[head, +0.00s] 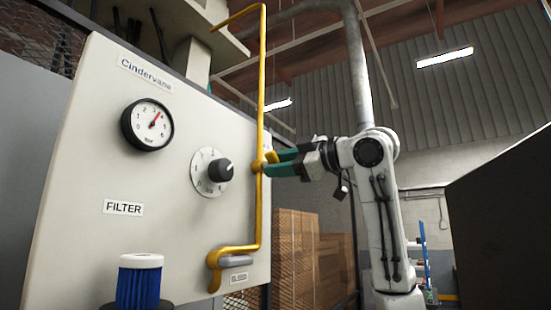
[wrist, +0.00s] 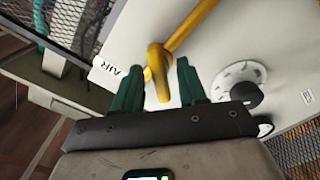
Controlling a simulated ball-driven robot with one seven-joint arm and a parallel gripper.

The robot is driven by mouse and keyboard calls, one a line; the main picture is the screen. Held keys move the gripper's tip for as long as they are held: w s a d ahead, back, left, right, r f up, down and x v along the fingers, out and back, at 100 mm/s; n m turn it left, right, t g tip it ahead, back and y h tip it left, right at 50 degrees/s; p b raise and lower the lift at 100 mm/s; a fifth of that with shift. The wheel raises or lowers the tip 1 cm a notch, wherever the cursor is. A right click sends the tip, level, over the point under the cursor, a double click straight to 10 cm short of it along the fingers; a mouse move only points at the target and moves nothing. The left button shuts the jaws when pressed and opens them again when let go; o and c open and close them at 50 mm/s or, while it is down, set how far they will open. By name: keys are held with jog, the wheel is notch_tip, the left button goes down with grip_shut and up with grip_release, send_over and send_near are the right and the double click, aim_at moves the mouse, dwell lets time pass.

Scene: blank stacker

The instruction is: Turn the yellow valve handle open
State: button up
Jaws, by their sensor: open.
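The yellow valve handle (wrist: 157,72) sticks out from the yellow pipe (wrist: 192,25) on the pale panel. In the wrist view it lies between the two green fingers of my gripper (wrist: 159,68), with gaps visible on both sides. In the head view my gripper (head: 274,161) is at the pipe's middle joint, coming in from the right. Only a small part of the handle (head: 271,156) shows there, partly hidden by the fingers. My gripper is open, and I see no firm contact with the handle.
A blue filter (head: 139,283) stands at the lower left. An AIR label (wrist: 106,70) is beside the handle. Stacked brown boxes (head: 296,260) stand behind.

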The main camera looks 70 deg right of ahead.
jog(key=shift+w+d, duration=0.15)
jog(key=shift+w, duration=0.5)
jog(key=shift+c, duration=0.3)
grip_shut()
